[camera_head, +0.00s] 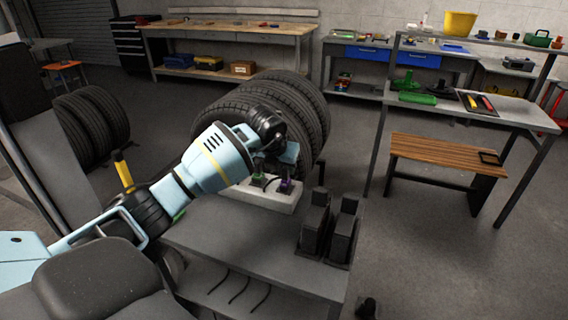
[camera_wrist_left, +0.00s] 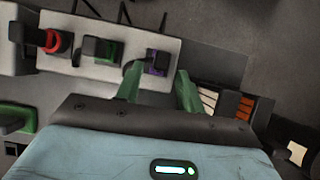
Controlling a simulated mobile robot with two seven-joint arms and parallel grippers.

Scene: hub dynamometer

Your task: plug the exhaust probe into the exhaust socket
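A white block (camera_head: 262,198) stands on the grey workbench and bears a row of coloured fittings. In the left wrist view the block (camera_wrist_left: 75,68) carries a dark plug with a red ring (camera_wrist_left: 50,41), a green fitting (camera_wrist_left: 103,50) and a purple fitting with a black top (camera_wrist_left: 156,63). My left gripper (camera_wrist_left: 158,82) has its two green fingers apart, one on each side of the purple fitting; contact cannot be told. In the head view the left gripper (camera_head: 284,155) is above the block. I cannot tell which fitting is the exhaust probe or socket. My right gripper is not seen.
Two black upright blocks (camera_head: 328,228) stand on the bench right of the white block. Large tyres (camera_head: 283,105) stand behind it. A wooden-topped bench (camera_head: 445,152) and a grey shelf table are farther right. Cables hang below the bench top.

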